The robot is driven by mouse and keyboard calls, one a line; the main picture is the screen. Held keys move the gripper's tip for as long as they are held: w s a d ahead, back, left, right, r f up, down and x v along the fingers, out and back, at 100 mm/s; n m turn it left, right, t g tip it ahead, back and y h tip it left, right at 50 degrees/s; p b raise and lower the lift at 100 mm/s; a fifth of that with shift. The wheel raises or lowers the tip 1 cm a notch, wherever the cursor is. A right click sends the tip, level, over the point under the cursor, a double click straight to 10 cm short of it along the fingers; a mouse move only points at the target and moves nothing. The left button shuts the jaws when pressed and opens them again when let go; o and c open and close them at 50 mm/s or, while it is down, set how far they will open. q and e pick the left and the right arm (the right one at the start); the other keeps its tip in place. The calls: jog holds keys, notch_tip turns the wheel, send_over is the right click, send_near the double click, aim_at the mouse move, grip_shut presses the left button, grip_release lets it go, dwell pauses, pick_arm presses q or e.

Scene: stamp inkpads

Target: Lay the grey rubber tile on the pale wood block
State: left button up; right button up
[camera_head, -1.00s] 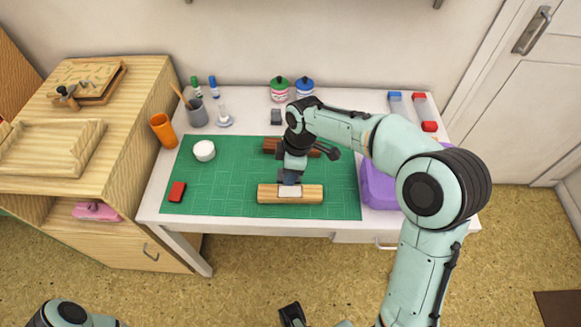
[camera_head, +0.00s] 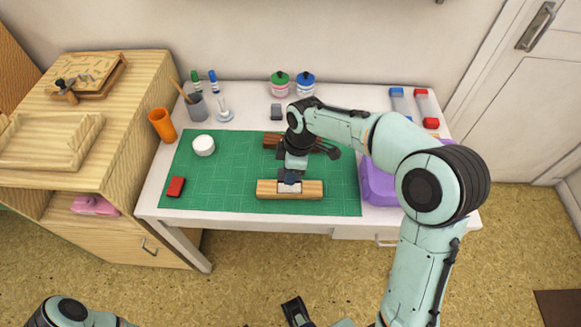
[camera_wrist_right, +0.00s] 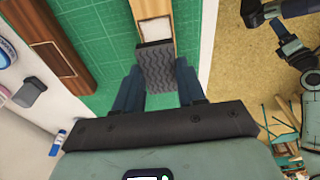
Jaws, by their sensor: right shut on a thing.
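The pale wood block (camera_head: 310,190) lies lengthwise near the front of the green mat, with a white patch (camera_head: 290,188) on its top. My right gripper (camera_head: 290,180) is at the middle of the block's back side. In the right wrist view, my right gripper (camera_wrist_right: 160,88) is shut on the grey rubber tile (camera_wrist_right: 158,66), which has a wavy ridged face. The tile's far end overlaps the view of the block (camera_wrist_right: 150,10) beside the white patch; contact cannot be told. My left gripper (camera_head: 295,312) is low at the bottom edge, its jaws unclear.
A dark red-brown block (camera_head: 272,141) lies behind my right gripper. A white round tub (camera_head: 203,145) and a red block (camera_head: 176,187) are on the mat's left. A purple box (camera_head: 378,187) stands at the right. The mat's left-middle (camera_head: 225,180) is clear.

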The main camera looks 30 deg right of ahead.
aim_at(291, 187)
jog(key=shift+f+b, duration=1.5)
jog(key=shift+f, duration=1.05)
jog(key=o, duration=1.1)
jog(key=shift+r, duration=0.15)
jog(key=r, duration=0.4)
jog(key=d+r+p, duration=0.1)
jog(key=r, duration=0.3)
jog(key=s+r+p, duration=0.1)
jog(key=r, duration=0.4)
jog(key=shift+d, duration=0.35)
